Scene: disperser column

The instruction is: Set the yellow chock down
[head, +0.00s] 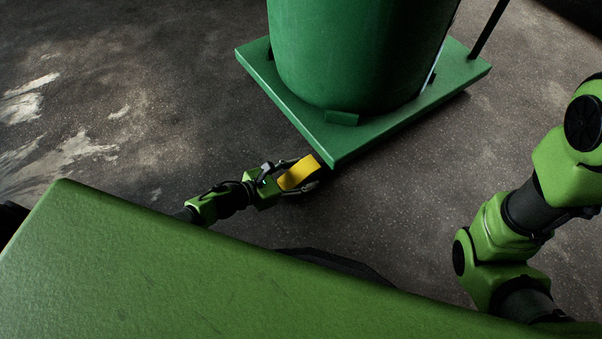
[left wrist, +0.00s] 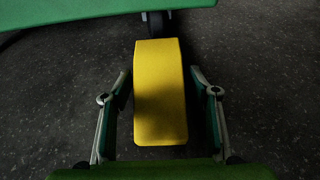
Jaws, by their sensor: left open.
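The yellow chock (head: 299,173) is at the near corner of the green platform in the head view. My left gripper (head: 304,176) is around it. In the left wrist view the yellow chock (left wrist: 160,95) lies between the two fingers of my left gripper (left wrist: 164,92). The fingers are open, with a gap on each side of the chock. A dark wheel (left wrist: 156,23) shows just beyond the chock, under the platform edge. I cannot tell whether the chock touches the wheel. My right arm shows at the right of the head view, but its gripper does not.
The green platform (head: 335,148) carries a large green drum (head: 355,50). Its edge (left wrist: 60,18) hangs over the far side in the left wrist view. A dark post (head: 488,30) rises at its far right. The speckled floor (head: 120,120) is bare to the left.

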